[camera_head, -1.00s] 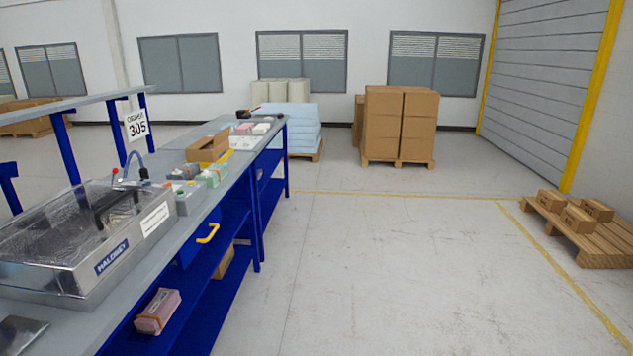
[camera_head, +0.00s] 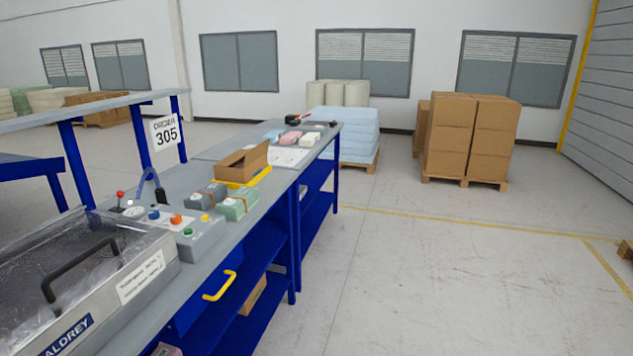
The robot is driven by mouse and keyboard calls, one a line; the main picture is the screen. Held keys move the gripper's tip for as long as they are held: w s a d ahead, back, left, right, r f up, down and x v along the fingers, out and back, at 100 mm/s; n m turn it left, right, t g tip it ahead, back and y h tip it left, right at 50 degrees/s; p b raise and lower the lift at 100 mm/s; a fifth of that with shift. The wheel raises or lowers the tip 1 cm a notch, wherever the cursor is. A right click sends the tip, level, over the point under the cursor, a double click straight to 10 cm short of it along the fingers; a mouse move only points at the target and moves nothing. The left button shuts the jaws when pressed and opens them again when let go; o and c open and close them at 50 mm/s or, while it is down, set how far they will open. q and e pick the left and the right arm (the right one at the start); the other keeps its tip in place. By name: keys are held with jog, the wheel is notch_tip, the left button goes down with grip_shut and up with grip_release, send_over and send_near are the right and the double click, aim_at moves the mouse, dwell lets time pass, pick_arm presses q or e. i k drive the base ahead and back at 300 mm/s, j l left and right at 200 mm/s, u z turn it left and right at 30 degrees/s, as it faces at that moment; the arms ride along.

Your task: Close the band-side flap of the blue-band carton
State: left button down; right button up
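An open brown carton (camera_head: 243,162) stands on the bench top, on a yellow base or tray (camera_head: 247,179). One flap stands up at its right side. A blue band cannot be made out on it from here, so I cannot tell which side is the band side. Another brown carton (camera_head: 252,294) shows partly on the shelf under the bench. Neither of my grippers is in view.
The blue bench (camera_head: 318,182) runs along the left, with a sealing machine (camera_head: 95,290), a button box (camera_head: 200,236), and grey (camera_head: 207,196) and green (camera_head: 238,204) banded bundles. Stacked boxes (camera_head: 470,140) stand farther back.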

aim_at(251, 156)
jog(key=i+l+u, duration=0.1)
jog(key=i+u, duration=0.2)
jog(key=i+l+u, duration=0.3)
jog(key=i, duration=0.15)
jog(key=i+l+u, duration=0.15)
jog(key=u, duration=0.55)
jog(key=i+l+u, duration=0.25)
jog(key=l, duration=0.15)
jog(key=l+u, duration=0.2)
jog(key=l, duration=0.2)
jog(key=i+l, duration=0.1)
jog(key=l, duration=0.45)
jog(key=i+l+u, duration=0.15)
jog(key=l, duration=1)
jog(key=i+u, duration=0.05)
